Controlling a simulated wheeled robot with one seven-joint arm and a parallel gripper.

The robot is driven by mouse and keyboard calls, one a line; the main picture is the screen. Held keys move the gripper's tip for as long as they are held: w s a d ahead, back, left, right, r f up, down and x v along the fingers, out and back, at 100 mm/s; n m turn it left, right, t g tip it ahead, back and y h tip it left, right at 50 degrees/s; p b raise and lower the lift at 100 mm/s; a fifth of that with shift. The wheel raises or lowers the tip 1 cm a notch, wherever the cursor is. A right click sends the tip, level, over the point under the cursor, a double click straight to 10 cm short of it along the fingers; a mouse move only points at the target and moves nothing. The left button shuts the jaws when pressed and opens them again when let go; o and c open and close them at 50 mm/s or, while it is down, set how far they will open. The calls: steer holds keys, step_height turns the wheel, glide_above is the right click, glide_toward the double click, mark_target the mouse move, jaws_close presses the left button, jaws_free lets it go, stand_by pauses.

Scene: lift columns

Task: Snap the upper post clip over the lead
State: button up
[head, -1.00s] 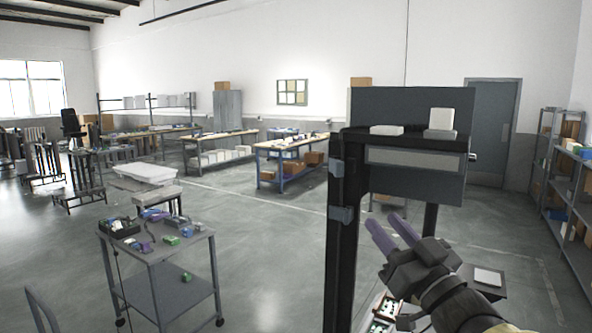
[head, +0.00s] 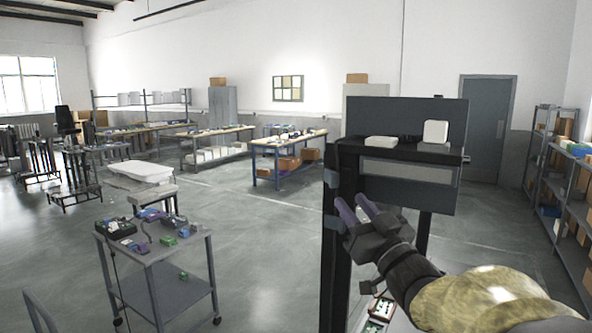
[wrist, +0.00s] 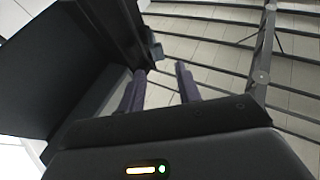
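The dark lift column has an upright post (head: 345,165) on its left side. A blue-grey upper post clip (head: 332,179) sits on the post's left edge, with a similar lower clip (head: 333,221) below it. A small grey-blue clip (wrist: 155,50) also shows in the wrist view, beyond the fingertips; I cannot tell which one. My gripper (head: 353,206) is close to the post, at about the height between the clips in the head view. In the wrist view its purple fingers (wrist: 162,80) are apart with nothing between them. I cannot make out the lead.
A dark panel and shelf (head: 408,150) top the column, with white boxes (head: 436,132) on the shelf. A grey cart (head: 150,250) with small parts stands at the left. Workbenches (head: 290,150) are behind and shelving (head: 570,180) is at the right. Open floor lies between.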

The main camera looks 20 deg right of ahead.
mark_target(334, 181)
steer(key=p+x, duration=0.3)
steer(key=x, duration=0.6)
steer(key=shift+f+p, duration=0.15)
steer(key=shift+p, duration=0.2)
